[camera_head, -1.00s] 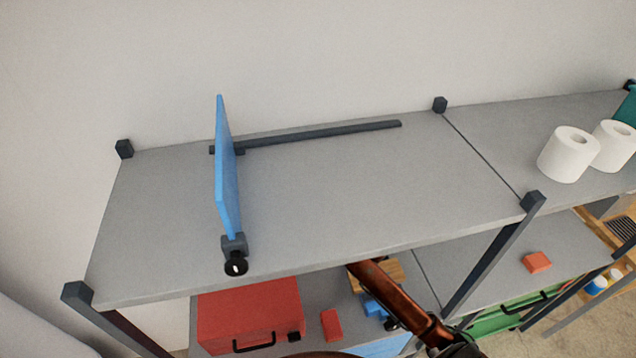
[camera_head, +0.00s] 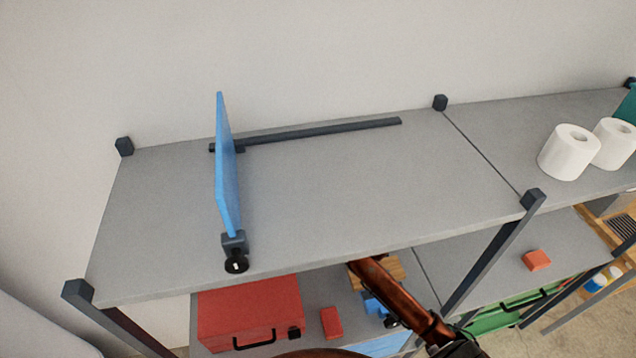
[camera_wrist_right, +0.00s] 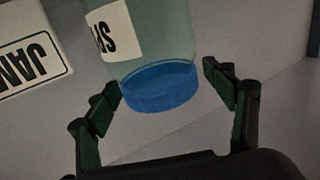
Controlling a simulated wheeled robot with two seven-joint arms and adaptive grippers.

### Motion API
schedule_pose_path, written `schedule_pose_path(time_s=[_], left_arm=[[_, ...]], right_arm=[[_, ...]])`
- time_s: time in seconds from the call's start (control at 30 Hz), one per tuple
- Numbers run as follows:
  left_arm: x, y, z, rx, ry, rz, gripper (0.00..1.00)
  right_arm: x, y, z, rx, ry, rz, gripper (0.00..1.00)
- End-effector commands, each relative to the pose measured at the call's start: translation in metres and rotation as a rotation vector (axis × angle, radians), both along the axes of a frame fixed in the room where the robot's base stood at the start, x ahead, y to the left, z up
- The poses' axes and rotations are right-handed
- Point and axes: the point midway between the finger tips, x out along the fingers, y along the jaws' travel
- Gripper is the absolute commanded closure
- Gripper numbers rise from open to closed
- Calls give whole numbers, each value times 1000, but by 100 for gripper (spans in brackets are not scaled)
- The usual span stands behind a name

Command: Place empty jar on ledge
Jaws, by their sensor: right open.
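In the right wrist view, a translucent greenish jar (camera_wrist_right: 152,55) with a blue lid (camera_wrist_right: 158,88) and a white label shows between the fingers of my right gripper (camera_wrist_right: 163,82). The lid points down in the picture, toward the palm. The fingers are open, and I see small gaps between the fingertips and the jar. The jar's far end is cut off by the top edge. In the head view, the grey shelf top (camera_head: 330,190) is the only ledge-like surface at the front; no jar stands on it. Neither gripper can be made out in the head view.
A blue upright panel (camera_head: 226,170) and a dark bar (camera_head: 320,132) are on the shelf top. Paper rolls (camera_head: 568,153) stand at right. A red case (camera_head: 250,312) and red block (camera_head: 331,323) lie below. A white sign (camera_wrist_right: 30,60) shows beside the jar. The shelf top's middle is clear.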

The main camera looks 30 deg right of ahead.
Motion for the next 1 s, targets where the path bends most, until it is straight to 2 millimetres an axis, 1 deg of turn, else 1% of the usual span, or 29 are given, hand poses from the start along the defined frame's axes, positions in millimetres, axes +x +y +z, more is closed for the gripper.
schedule_pose_path(time_s=[0.03,0.17,0.3,0.4,0.5,0.6,0.7,1.0], left_arm=[[0,0,-3,0,0,0,100],[0,0,-9,0,0,0,100],[0,0,-16,0,0,0,100],[0,0,-20,0,0,-1,100],[0,0,-23,0,0,-1,100],[0,0,-25,0,0,-1,100],[0,0,-26,0,0,-1,100],[0,0,-25,0,0,-1,100]], right_arm=[[-7,-2,-4,-1,4,-1,24],[-31,-5,-5,-1,4,-1,24],[-62,-9,-5,-2,5,-1,24],[-81,-12,-5,-1,5,-1,24],[-97,-14,-4,0,4,-1,24],[-107,-15,-3,1,3,0,24],[-113,-16,-3,1,3,-1,24],[-114,-16,-1,1,2,0,24]])
